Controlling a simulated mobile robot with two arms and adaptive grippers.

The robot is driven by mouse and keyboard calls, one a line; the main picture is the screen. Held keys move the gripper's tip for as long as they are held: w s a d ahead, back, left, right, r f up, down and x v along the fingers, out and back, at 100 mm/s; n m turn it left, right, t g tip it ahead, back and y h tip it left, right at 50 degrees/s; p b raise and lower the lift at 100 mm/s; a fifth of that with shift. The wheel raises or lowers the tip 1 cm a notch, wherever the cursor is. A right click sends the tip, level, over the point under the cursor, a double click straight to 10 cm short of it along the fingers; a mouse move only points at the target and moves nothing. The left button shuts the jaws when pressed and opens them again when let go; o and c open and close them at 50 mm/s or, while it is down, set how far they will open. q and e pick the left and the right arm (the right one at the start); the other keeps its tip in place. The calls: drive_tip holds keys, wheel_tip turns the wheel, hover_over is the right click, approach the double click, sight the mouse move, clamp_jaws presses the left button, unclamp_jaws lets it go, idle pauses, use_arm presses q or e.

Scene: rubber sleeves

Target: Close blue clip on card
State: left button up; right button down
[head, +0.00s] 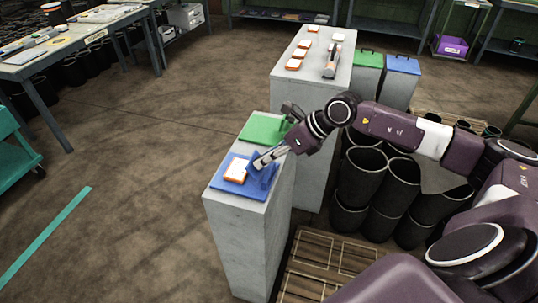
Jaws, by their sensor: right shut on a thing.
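The blue clip (230,184) lies on the near grey pedestal, its blue flap (263,176) standing raised at the right side. The white card with an orange border (237,170) lies flat on the blue base, left of the flap. My right gripper (258,163) reaches in from the right and is shut at the blue flap, just right of the card. The fingers hide part of the flap, so the exact grip is hard to see. My left gripper is not in view.
A green clip (262,128) lies behind the blue one on the same pedestal (236,228). A farther pedestal (289,80) holds several cards and a grey-orange tool (331,62). Black bins (362,178) stand at right under my arm. The floor at left is open.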

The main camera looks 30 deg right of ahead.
sight(251, 158)
drive_tip(key=g+h+p, duration=0.1)
drive_tip(key=w+a+g+h+p, duration=0.1)
drive_tip(key=p, duration=0.1)
drive_tip(key=shift+w+a+r, duration=0.15)
drive_tip(key=shift+w+r, duration=0.05)
drive_tip(key=shift+r, duration=0.2)
drive_tip(key=shift+w+a+f+g+h+p, duration=0.3)
drive_tip(key=shift+g+h+p, duration=0.2)
drive_tip(key=shift+g, duration=0.3)
drive_tip(key=shift+w+a+f+g+h, duration=0.15)
drive_tip(key=shift+w+f+g+h, duration=0.1)
drive_tip(key=shift+g+h, duration=0.25)
drive_tip(key=shift+w+a+f+g+h, duration=0.1)
drive_tip(key=shift+w+f+g+h, duration=0.1)
drive_tip(key=shift+g+h, duration=0.25)
drive_tip(key=shift+w+a+f+g+h+b, duration=0.3)
drive_tip(key=shift+f+g+h+b, duration=0.1)
drive_tip(key=shift+g+h+b, duration=0.45)
drive_tip(key=shift+g, duration=0.3)
drive_tip(key=shift+f, duration=0.15)
drive_tip(key=c, duration=1.7)
unclamp_jaws()
drive_tip(key=shift+c, duration=0.2)
